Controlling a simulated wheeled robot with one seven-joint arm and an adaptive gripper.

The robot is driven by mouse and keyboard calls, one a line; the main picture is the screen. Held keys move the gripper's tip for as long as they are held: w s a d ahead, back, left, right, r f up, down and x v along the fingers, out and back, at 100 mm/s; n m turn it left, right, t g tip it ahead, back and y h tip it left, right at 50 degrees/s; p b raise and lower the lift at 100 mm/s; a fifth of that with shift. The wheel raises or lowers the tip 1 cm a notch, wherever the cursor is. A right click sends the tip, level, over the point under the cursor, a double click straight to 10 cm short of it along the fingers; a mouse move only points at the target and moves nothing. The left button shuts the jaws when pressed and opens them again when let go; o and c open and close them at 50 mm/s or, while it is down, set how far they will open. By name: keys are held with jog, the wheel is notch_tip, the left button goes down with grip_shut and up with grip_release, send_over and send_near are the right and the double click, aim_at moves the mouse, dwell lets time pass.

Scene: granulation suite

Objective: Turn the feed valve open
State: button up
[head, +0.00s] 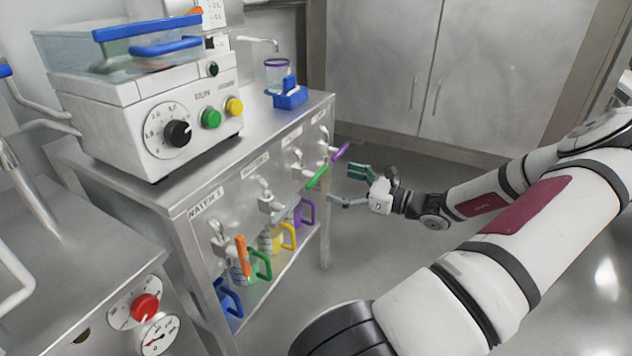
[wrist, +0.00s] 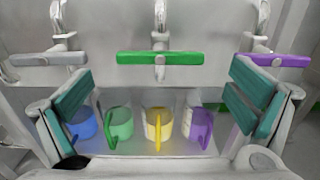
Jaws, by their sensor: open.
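Several lever valves stand in a row on the steel cart's front. One has an orange handle (head: 241,255) hanging upright, one a grey handle (wrist: 48,59), one a green handle (head: 317,177) and one a purple handle (head: 341,151). In the wrist view the green handle (wrist: 160,58) lies level, centred ahead of my gripper (wrist: 160,90). The purple handle (wrist: 275,60) is to its right. In the head view my gripper (head: 350,188) is open and empty, apart from the green handle.
Blue (head: 229,302), green (head: 262,265), yellow (head: 285,237) and purple (head: 304,213) jugs stand on the shelf below the valves. A white machine (head: 150,120) with a black knob and a blue holder (head: 290,97) stand on top. The floor right of the cart is clear.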

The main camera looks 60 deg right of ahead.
aim_at(319, 176)
jog(key=w, duration=0.2)
jog(key=w+b, duration=0.1)
jog(key=w, duration=0.1)
jog(key=w+b, duration=0.1)
jog(key=w, duration=0.2)
jog(key=shift+a, duration=0.3)
jog(key=shift+c, duration=0.6)
jog(key=c, duration=0.8)
